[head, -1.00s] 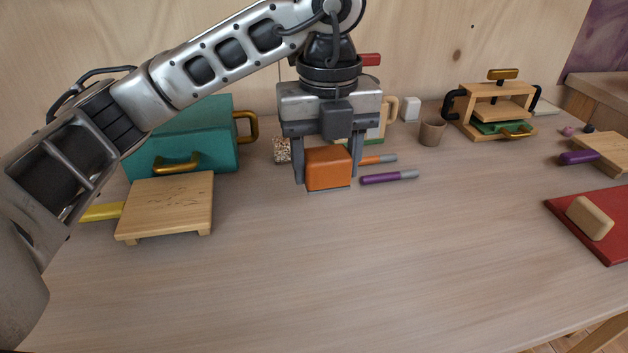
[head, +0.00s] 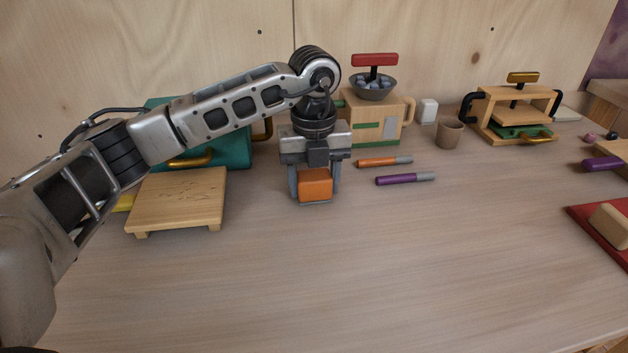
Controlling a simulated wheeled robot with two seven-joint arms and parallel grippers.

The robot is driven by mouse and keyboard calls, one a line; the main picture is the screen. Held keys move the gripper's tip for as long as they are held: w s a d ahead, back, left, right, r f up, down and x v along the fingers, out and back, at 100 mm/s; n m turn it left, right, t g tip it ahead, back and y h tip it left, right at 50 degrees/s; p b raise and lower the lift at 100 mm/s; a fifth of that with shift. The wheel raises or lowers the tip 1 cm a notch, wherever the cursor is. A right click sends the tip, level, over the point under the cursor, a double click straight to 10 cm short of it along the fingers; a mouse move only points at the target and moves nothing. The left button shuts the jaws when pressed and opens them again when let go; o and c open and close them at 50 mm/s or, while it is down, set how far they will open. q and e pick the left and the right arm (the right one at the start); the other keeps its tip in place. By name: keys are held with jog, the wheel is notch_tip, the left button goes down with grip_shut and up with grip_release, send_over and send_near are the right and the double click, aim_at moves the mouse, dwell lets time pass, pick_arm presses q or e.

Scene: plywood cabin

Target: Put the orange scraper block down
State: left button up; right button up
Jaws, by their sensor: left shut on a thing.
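The orange scraper block (head: 315,185) is held between the fingers of my left gripper (head: 315,192), with its lower edge close to the tabletop. I cannot tell whether it touches the wood. A small wooden board on feet (head: 177,200) stands to its left, its top plain. The block is apart from the board, over bare table (head: 330,260). My right gripper is not in view.
An orange marker (head: 384,162) and a purple marker (head: 405,179) lie right of the block. Behind are a teal case (head: 237,148), a wooden grinder (head: 377,122) and a cup (head: 449,133). A wooden press (head: 513,112) stands at the back right. The front table is clear.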

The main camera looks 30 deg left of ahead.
aim_at(314, 174)
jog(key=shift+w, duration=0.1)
pick_arm(q)
jog(key=shift+f, duration=0.2)
jog(key=o, duration=1)
jog(key=shift+c, duration=0.2)
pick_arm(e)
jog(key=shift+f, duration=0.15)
pick_arm(q)
jog(key=shift+r, duration=0.1)
jog(key=shift+r, duration=0.5)
notch_tip(314, 174, up, 11)
jog(key=p, duration=0.1)
jog(key=shift+r+p, duration=0.2)
jog(key=shift+p, duration=0.1)
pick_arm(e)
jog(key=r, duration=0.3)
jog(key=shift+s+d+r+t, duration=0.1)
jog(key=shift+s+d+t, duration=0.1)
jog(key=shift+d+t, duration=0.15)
